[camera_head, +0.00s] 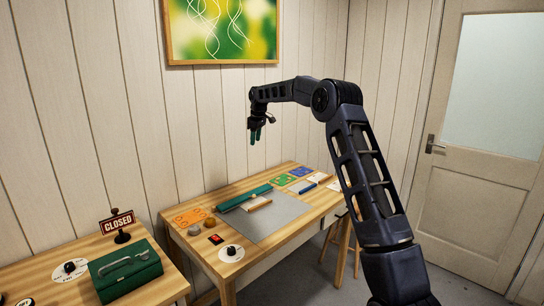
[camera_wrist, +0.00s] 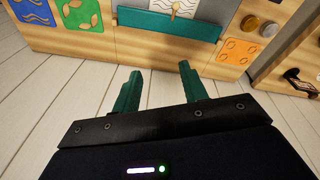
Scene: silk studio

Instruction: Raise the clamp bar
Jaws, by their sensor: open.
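The long green bar (camera_head: 246,198), which looks like the clamp bar, lies along the far-left side of a grey mat (camera_head: 275,220) on the right-hand table. A small wooden piece (camera_head: 259,204) lies against its near side. In the wrist view the green bar (camera_wrist: 168,25) lies along the table's back part, beyond my fingers. My gripper (camera_head: 256,136) hangs above the far side of the table, close to the wall, its green fingers pointing down. In the wrist view my gripper (camera_wrist: 160,69) is open and empty, apart from the bar. Whether the bar is clamped down cannot be told.
An orange plate (camera_head: 189,217), a red-and-black switch (camera_head: 215,239) and a white dial (camera_head: 231,253) are on the table's left part. Coloured tiles (camera_head: 284,180) lie at its right. A green case (camera_head: 124,274) and a CLOSED sign (camera_head: 117,223) stand on the left table.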

